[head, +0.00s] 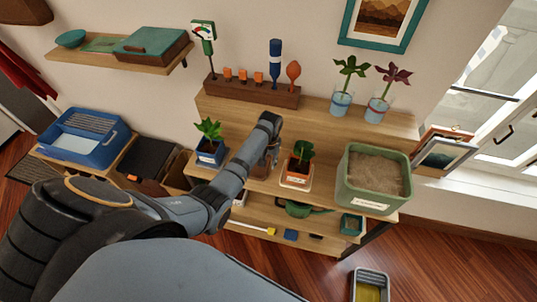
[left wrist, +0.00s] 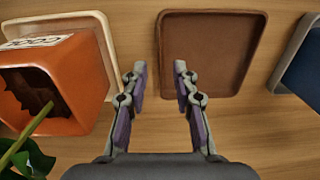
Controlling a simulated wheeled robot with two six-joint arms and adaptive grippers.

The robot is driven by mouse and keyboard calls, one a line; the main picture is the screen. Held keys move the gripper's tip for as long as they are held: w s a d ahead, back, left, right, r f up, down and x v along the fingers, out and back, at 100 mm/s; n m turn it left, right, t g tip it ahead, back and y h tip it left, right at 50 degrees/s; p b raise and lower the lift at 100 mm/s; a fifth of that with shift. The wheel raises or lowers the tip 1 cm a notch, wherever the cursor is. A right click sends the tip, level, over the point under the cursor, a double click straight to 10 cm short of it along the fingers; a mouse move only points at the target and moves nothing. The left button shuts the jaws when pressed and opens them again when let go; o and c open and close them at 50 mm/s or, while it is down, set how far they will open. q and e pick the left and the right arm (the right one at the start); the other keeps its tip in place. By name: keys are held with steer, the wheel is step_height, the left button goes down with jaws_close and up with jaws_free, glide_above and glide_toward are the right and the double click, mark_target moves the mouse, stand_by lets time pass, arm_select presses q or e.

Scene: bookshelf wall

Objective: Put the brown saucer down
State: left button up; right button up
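The brown saucer (left wrist: 225,50) is square with a raised rim. It looks flat on the wooden shelf (left wrist: 145,20) in the left wrist view. My left gripper (left wrist: 160,72) is open, with a clear gap between its fingers. The saucer's left rim lies across that gap; the right finger overlaps the saucer and the left finger is outside it. I cannot tell whether either finger touches it. In the head view my left arm reaches over the shelf, and the saucer (head: 263,170) is mostly hidden behind the wrist. My right gripper is not in view.
An orange pot (head: 298,171) with a plant stands on a pale saucer right of my gripper. A blue pot (head: 211,155) stands to its left. A green planter (head: 364,203) is at the shelf's right end. A tool rack (head: 250,93) stands on the upper shelf behind.

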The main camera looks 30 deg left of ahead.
arm_select(q)
step_height(320, 180, up, 10)
steer(key=shift+f+b, duration=0.15)
steer(key=shift+b, duration=0.25)
steer(key=shift+d, duration=0.1)
